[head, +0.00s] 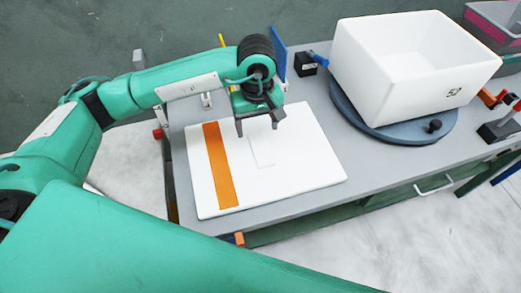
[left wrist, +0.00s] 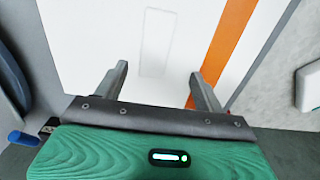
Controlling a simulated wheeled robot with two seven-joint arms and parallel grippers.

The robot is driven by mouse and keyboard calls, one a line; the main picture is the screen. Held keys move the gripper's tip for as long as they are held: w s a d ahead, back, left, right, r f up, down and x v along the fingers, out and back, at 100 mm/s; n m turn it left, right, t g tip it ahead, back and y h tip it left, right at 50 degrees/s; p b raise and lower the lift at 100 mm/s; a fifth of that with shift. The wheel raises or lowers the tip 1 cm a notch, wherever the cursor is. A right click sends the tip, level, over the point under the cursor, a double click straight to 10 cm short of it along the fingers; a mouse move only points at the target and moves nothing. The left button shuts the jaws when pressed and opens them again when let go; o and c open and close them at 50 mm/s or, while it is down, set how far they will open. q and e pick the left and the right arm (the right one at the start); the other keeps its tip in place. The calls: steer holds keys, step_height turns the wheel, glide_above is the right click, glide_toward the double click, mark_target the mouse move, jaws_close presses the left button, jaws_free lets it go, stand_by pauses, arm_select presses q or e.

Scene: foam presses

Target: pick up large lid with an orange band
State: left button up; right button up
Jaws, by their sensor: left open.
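The large white lid with an orange band (head: 295,165) lies flat on the grey bench. Its orange band (head: 220,165) runs across it near its left edge, and a thin raised outline shows near its middle. The lid also fills much of the left wrist view (left wrist: 100,45), with the band to the right. My left gripper (head: 258,128) is over the far part of the lid, fingers apart and pointing down, with nothing between them. Its two fingers also show in the left wrist view (left wrist: 160,85). I cannot tell the exact height above the lid. My right gripper is not in view.
A white foam box (head: 385,85) stands on a round blue-grey turntable (head: 440,135) to the right. A small black block with a blue handle (head: 306,64) stands behind the lid. Red and black clamps (head: 500,125) are at the far right. Grey bench top (head: 350,205) is bare right of the lid.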

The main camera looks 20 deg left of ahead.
mark_target(261, 147)
arm_select(q)
step_height(261, 147, down, 3)
steer(key=shift+r, duration=0.15)
steer(key=f, duration=0.1)
steer(key=f+p, duration=0.2)
steer(key=f, duration=0.1)
steer(key=shift+w+d, duration=0.2)
steer(key=shift+d, duration=0.15)
steer(key=shift+f, duration=0.6)
steer(key=c, duration=0.9)
steer(key=shift+c, duration=0.9)
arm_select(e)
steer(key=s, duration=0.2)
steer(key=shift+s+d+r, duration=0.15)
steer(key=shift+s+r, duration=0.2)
arm_select(q)
steer(key=shift+r, duration=0.1)
